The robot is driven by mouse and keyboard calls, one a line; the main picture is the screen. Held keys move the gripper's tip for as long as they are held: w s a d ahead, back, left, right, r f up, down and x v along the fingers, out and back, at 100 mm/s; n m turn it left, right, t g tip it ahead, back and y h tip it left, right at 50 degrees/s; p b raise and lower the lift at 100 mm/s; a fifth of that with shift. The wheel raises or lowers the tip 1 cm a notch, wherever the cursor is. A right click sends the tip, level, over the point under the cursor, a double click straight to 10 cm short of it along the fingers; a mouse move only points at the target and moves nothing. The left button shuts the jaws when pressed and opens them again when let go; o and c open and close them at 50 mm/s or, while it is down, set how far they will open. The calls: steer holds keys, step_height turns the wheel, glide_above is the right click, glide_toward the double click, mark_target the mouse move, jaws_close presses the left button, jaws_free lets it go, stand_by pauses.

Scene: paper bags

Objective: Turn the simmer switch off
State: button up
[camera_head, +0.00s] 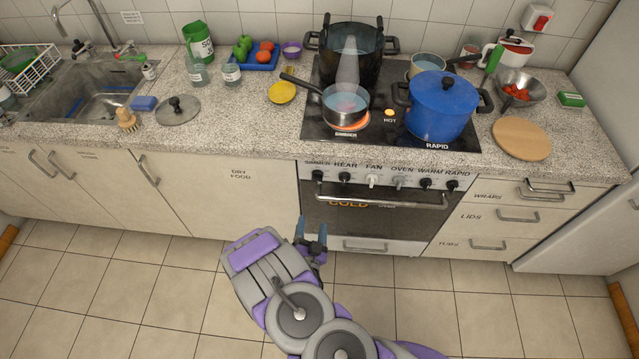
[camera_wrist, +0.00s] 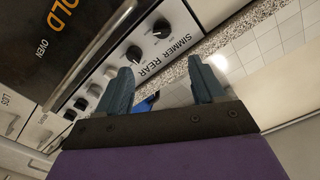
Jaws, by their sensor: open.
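The simmer knob (camera_head: 317,175) is the leftmost black knob on the stove's front panel, under the "SIMMER" label. In the wrist view the simmer knob (camera_wrist: 161,28) is ahead of the fingers, beside the rear knob (camera_wrist: 133,53). Its exact pointer setting is too small to read. The simmer burner (camera_head: 349,126) glows orange under a steaming small saucepan (camera_head: 345,104). My gripper (camera_head: 311,230) is in front of the oven, below the knob and apart from it. In the wrist view my gripper's fingers (camera_wrist: 160,67) are spread, with nothing held.
More knobs (camera_head: 399,182) continue rightward along the panel. The oven handle (camera_head: 368,203) sticks out below them. The saucepan's handle (camera_head: 301,83) points left. A blue pot (camera_head: 440,107) and a black pot (camera_head: 349,60) stand on the hob. The tiled floor before the stove is clear.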

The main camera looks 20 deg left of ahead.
steer(key=b, duration=0.3)
glide_toward(317, 181)
steer(key=x, duration=0.9)
steer(key=shift+w+a, duration=0.15)
steer(key=shift+w, duration=0.2)
steer(key=c, duration=1)
